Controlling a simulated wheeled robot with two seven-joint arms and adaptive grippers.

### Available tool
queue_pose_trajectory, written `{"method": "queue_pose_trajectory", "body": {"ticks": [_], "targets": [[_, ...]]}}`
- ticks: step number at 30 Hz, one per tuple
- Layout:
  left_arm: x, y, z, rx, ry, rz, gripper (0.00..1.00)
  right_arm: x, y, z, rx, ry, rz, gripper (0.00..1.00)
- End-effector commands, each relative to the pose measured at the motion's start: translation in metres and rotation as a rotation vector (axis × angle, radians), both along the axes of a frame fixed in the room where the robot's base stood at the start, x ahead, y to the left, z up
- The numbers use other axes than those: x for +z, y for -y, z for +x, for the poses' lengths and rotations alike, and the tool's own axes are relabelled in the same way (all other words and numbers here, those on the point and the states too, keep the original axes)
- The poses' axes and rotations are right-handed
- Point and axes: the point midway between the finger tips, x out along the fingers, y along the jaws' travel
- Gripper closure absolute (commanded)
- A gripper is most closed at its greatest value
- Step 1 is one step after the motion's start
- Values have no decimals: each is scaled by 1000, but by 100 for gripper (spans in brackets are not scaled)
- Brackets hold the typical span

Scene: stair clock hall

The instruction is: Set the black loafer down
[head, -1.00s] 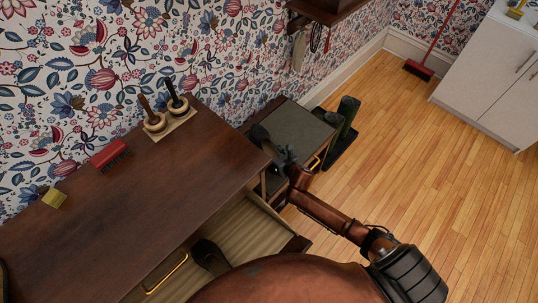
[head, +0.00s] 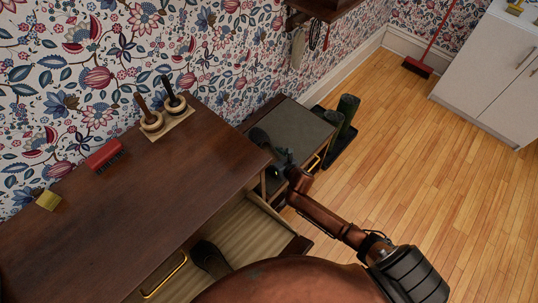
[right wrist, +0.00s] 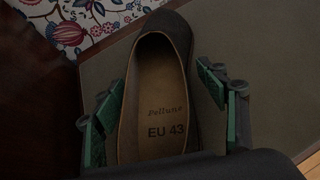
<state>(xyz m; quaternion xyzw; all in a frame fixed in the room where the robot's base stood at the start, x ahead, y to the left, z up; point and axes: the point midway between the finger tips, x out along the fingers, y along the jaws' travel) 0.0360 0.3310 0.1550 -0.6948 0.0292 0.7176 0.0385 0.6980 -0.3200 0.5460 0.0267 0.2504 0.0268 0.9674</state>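The black loafer (right wrist: 160,95) fills the middle of the right wrist view, its tan insole marked EU 43 facing up. It rests on the grey-green top of a low cabinet (head: 300,128). In the head view the loafer (head: 258,136) is a small dark shape at the cabinet top's left side, partly hidden by the dark table. My right gripper (right wrist: 158,105) is open around the loafer, with a green-padded finger on each side and narrow gaps to the shoe. It also shows at the cabinet in the head view (head: 284,162).
Green boots (head: 347,112) stand beyond the cabinet.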

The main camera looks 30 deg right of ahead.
Motion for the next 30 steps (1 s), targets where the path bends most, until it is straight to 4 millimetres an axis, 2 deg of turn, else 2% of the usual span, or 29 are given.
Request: {"method": "queue_pose_trajectory", "body": {"ticks": [11,13,23,30], "targets": [[2,0,1,0,7,-1,60,5,1,-3,0,0,-1,33],[-2,-1,-11,-7,-3,1,60,9,2,-9,0,1,-2,33],[-3,-8,-63,-32,-8,3,60,37,5,-57,1,1,-3,33],[7,-9,-64,-35,4,2,60,56,7,-93,1,1,-3,33]]}}
